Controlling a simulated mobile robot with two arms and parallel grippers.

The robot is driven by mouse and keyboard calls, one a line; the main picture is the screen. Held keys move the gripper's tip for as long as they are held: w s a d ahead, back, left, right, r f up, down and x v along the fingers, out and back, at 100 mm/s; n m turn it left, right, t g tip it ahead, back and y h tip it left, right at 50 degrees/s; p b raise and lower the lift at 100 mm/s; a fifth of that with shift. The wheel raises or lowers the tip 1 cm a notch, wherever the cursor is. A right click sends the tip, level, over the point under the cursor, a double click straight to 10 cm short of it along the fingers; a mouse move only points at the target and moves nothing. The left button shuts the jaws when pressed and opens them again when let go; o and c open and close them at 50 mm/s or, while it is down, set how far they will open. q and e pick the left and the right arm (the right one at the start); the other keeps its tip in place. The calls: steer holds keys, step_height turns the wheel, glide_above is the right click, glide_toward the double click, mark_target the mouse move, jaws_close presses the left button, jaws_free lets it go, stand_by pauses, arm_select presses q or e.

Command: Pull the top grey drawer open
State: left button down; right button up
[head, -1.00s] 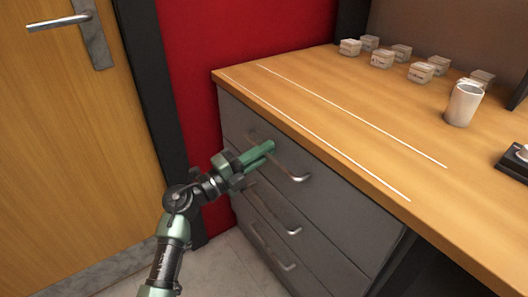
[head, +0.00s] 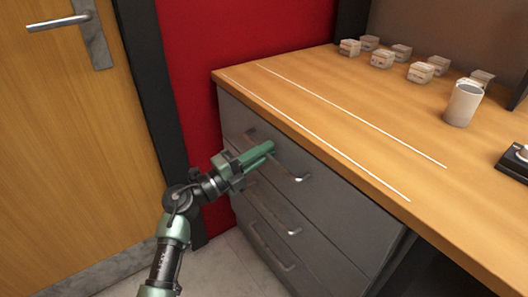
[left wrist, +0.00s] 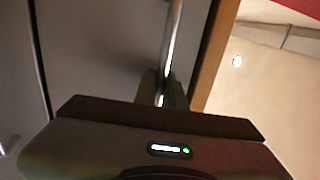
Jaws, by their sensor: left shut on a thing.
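The top grey drawer (head: 345,197) is the uppermost of three in the cabinet under the wooden desk. It looks closed, with its front about level with the drawers below. Its metal bar handle (head: 299,179) runs along its front. My left gripper (head: 268,150) is shut on this handle, and its green fingers hide part of the bar. In the left wrist view the handle (left wrist: 174,45) runs down between the fingertips, in front of the grey drawer front (left wrist: 95,50). My right gripper is not in view.
Two lower drawers with handles (head: 292,231) sit below. The wooden desk top (head: 330,110) carries a white cup (head: 463,103), several small boxes (head: 421,72) and a black device (head: 514,162). A wooden door (head: 70,130) stands at left. Floor shows in front of the cabinet.

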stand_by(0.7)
